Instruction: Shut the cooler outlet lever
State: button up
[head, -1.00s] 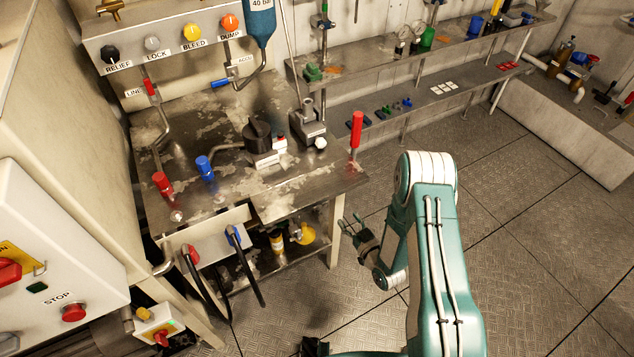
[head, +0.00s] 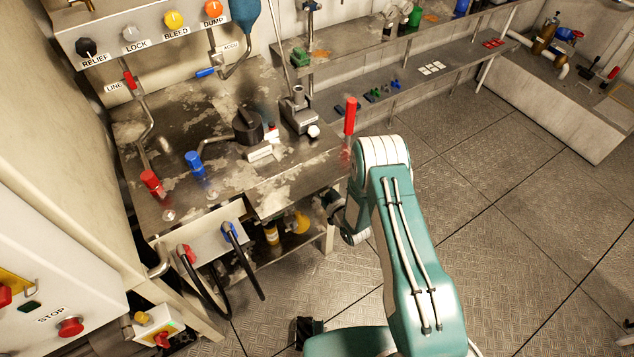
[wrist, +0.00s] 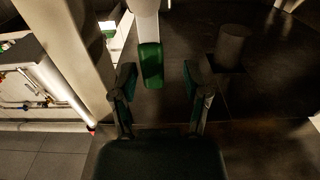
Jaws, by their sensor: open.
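My gripper (wrist: 158,80) is open and empty in the wrist view, with its two dark fingers spread. A green grip (wrist: 151,65) on a pale post shows ahead, between the fingers and nearer the left one; I cannot tell whether they touch. No label on it is readable, so I cannot tell whether it is the cooler outlet lever. In the head view my gripper (head: 332,204) is by the bench's right front corner, partly hidden by my arm. No lever marked as cooler outlet shows there.
The steel bench (head: 285,190) carries a red upright handle (head: 350,116), a red valve (head: 151,182) and a blue valve (head: 194,162). A white cabinet with a red stop button (head: 70,327) stands at left. The floor at right is clear.

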jog(key=shift+w, duration=0.25)
jog(key=shift+d, duration=0.3)
jog(key=shift+a, duration=0.1)
grip_shut()
jog(key=shift+a, duration=0.15)
